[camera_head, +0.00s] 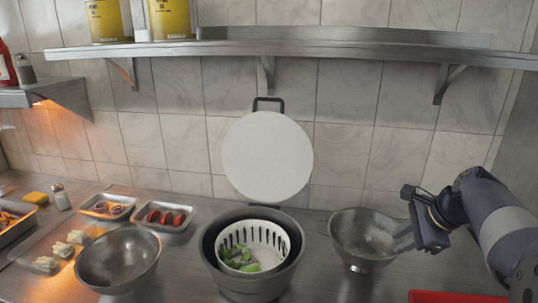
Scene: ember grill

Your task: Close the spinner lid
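The salad spinner (224,273) is a dark grey bowl on the steel counter. A white slotted basket (289,236) sits inside it with green leaves (240,258). Its round white lid (267,157) stands open, nearly upright behind the bowl, with a dark handle loop (268,101) at its top edge. My gripper (398,238) is to the right of the spinner, over the right side of a steel colander. It is well apart from the lid. Its fingers are small and partly overlap the colander, so their opening is unclear.
The steel colander (350,232) stands right of the spinner. A steel bowl (118,262) is to its left. Trays with onion rings (107,208) and tomatoes (165,217) lie behind that bowl. A steel shelf (300,47) runs above the lid. A red item (455,297) lies at the lower right.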

